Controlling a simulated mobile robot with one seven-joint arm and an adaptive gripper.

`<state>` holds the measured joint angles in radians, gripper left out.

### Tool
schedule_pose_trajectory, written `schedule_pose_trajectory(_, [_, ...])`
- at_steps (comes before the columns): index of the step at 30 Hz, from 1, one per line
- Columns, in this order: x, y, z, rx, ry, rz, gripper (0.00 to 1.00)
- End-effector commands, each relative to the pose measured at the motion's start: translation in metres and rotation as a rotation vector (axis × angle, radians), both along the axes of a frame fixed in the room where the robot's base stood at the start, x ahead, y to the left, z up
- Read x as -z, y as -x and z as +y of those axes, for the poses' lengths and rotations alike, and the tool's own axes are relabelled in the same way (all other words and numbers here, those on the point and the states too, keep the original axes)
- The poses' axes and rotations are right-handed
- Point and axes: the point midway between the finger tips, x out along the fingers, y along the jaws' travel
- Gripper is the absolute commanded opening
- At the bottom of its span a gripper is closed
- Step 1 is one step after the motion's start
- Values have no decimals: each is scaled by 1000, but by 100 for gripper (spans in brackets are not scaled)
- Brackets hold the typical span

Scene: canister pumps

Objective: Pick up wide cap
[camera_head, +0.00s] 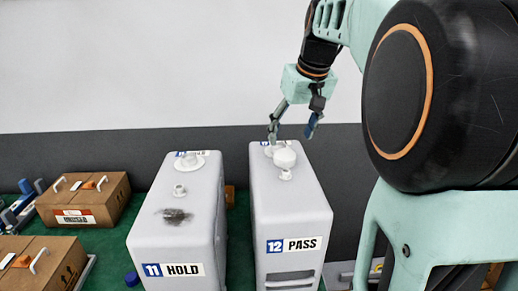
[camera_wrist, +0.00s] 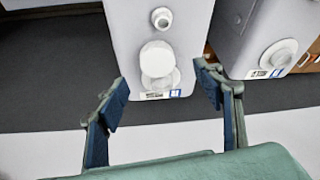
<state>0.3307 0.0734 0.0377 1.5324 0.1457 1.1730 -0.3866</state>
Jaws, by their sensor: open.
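A white round wide cap (camera_head: 284,157) is on top of the grey-white canister marked 12 PASS (camera_head: 268,212). In the wrist view the wide cap (camera_wrist: 157,57) is a pale disc partly overlapping a round white neck (camera_wrist: 158,83). I cannot tell whether it is seated or only resting there. My gripper (camera_head: 292,133) is open and empty above the canister's back end. In the wrist view my gripper (camera_wrist: 161,76) has its two blue-padded fingers apart, either side of the neck, with the cap slightly farther out. No contact shows.
A canister marked 11 HOLD (camera_head: 150,238) stands close on the left, with a dark stain on top. A small spout (camera_head: 286,175) rises in front of the cap. Cardboard boxes (camera_head: 84,196) sit at the left. A blue cap (camera_head: 132,279) lies near canister 11.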

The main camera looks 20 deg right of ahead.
Motion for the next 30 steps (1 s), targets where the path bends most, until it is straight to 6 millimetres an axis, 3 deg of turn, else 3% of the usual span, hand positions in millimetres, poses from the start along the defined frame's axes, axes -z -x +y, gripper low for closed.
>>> schedule_pose_trajectory(3, [20,-8,0,-1,1,3,61])
schedule_pose_trajectory(11, [38,-18,0,-2,3,1,61])
schedule_pose_trajectory(19, [71,-37,-3,-2,4,0,61])
schedule_pose_trajectory(28, [77,-39,-3,-1,5,-2,61])
schedule_pose_trajectory(30, [77,-39,-3,-1,5,-2,56])
